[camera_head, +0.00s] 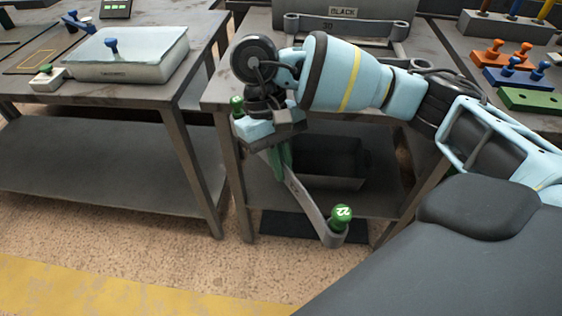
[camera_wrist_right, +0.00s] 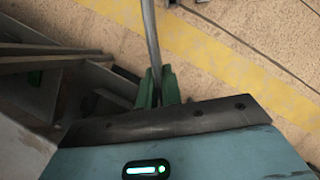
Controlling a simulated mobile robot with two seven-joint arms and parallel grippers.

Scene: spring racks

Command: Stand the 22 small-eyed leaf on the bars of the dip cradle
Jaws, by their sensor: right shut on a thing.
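My right gripper (camera_head: 281,163) hangs in front of the middle table and is shut on a grey leaf marked 22. The leaf (camera_head: 306,200) slants down to the right, with a green knob (camera_head: 341,213) marked 22 at its low end. Another green knob (camera_head: 237,103) shows near the gripper, at the upper end. In the right wrist view the green fingers (camera_wrist_right: 157,88) close on the leaf's narrow edge (camera_wrist_right: 150,35). A grey trough (camera_head: 345,12) labelled BLACK stands on the middle table; I cannot tell whether it is the dip cradle. My left gripper is out of view.
A grey bar (camera_head: 300,22) with a number lies along the trough's front. A lidded pale tray (camera_head: 130,55) with a blue knob stands on the left table. Blocks with orange, blue and green pegs (camera_head: 500,75) are at right. A dark bin (camera_head: 330,162) sits on the shelf below.

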